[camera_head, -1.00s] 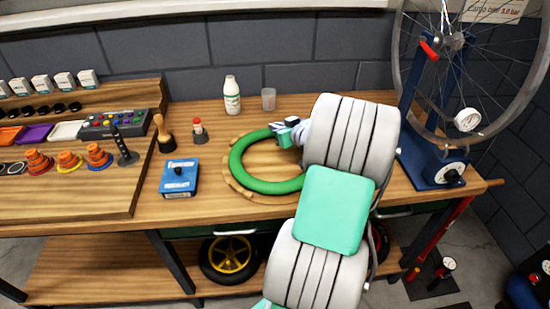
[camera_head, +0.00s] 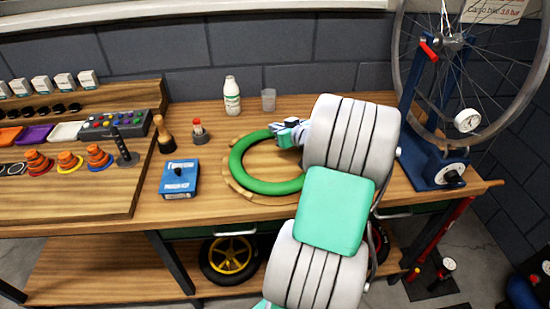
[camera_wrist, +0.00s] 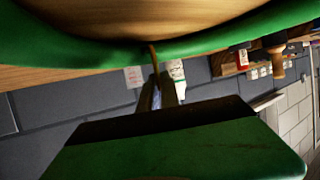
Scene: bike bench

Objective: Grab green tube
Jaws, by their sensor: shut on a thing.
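The green tube (camera_head: 266,187) is a closed ring near the front middle of the wooden bench. My gripper (camera_head: 284,136) is shut on the tube's upper right part, with the arm coming in from the right. The arm covers the ring's right edge. In the wrist view, a green band of the tube (camera_wrist: 60,52) curves across the top. I cannot tell from these views whether the tube is clear of the bench.
A tan ring-shaped piece (camera_head: 238,188) shows beneath the tube. A white bottle (camera_head: 232,96) and clear cup (camera_head: 268,100) stand behind. A blue box (camera_head: 179,178) is left. A blue wheel stand (camera_head: 435,165) is right. A stepped rack holds several small items.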

